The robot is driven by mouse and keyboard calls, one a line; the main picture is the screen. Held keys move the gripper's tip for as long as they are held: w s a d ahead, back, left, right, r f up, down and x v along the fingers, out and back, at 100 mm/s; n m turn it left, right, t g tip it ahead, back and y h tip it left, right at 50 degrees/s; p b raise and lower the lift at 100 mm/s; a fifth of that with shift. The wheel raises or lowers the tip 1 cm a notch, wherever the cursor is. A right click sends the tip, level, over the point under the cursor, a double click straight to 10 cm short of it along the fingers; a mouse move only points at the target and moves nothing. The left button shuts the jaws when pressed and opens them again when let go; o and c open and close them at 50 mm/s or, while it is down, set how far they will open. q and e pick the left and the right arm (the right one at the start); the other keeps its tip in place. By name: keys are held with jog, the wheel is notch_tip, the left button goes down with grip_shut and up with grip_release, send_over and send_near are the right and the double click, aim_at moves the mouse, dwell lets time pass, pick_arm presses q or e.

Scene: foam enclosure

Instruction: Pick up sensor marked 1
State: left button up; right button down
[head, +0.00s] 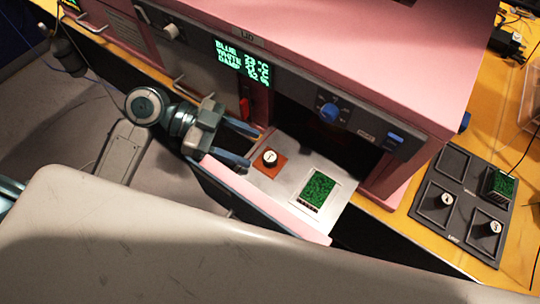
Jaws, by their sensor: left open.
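A small sensor (269,157) with a white top and dark mark stands upright on a red-brown square pad on the pulled-out drawer (284,185) of the pink machine. Its mark looks like a 1 but is small. My left gripper (253,148) is open, its two blue fingers just left of this sensor and pointing at it. I cannot tell whether they touch it. Two similar sensors, one (446,199) and another (494,227), sit in square recesses of the dark tray (462,236) at right; their marks are hard to read. My right gripper is not in view.
A green circuit block (318,188) lies on the drawer right of the sensor, and another (501,185) is on the dark tray. The pink machine (370,50) overhangs the drawer's back, with a lit display (243,63) and blue knob (328,112).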

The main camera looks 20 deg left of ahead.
aim_at(267, 156)
pick_arm(q)
jog(key=shift+p+x, duration=0.85)
jog(key=shift+x, duration=0.55)
jog(key=shift+d+f, duration=0.3)
jog(key=shift+d, duration=0.3)
jog(key=shift+d+f, duration=0.15)
jog(key=shift+d, duration=0.15)
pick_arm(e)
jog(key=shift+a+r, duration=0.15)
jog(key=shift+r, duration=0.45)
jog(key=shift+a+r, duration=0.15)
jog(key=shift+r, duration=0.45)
pick_arm(q)
jog(key=c, duration=1)
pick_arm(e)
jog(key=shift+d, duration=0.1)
pick_arm(q)
jog(key=shift+c, duration=0.2)
